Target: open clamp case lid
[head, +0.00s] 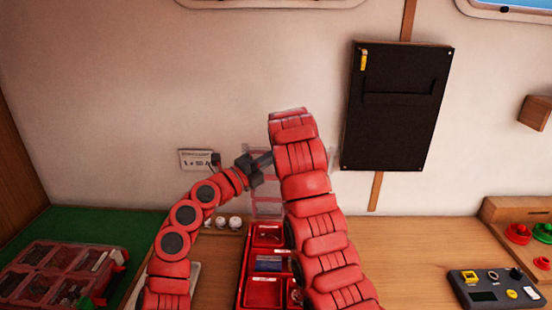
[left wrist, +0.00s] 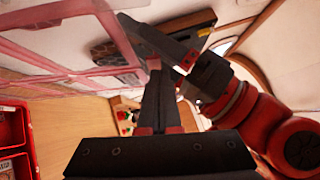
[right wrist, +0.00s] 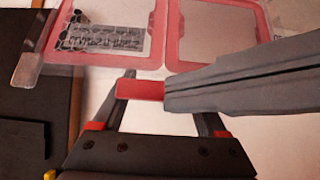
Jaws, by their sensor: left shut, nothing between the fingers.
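The red case (head: 246,279) sits on the bench with several compartments showing small items. Its clear, pink-framed lid (head: 266,208) stands upright behind my arms, partly hidden. The lid also shows in the left wrist view (left wrist: 45,60) and the right wrist view (right wrist: 165,35). My left gripper (head: 268,158) is shut and empty beside the lid; its fingers show in the left wrist view (left wrist: 160,70). In the head view my right arm hides its own gripper. My right gripper (right wrist: 163,95) has its fingers apart near the lid, with my left fingers crossing in front.
A second case with a clear, pink-framed lid (head: 60,270) lies on the green mat (head: 100,228). Several white round pieces (head: 221,223) stand behind the red case. A black panel (head: 398,125) hangs on the wall.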

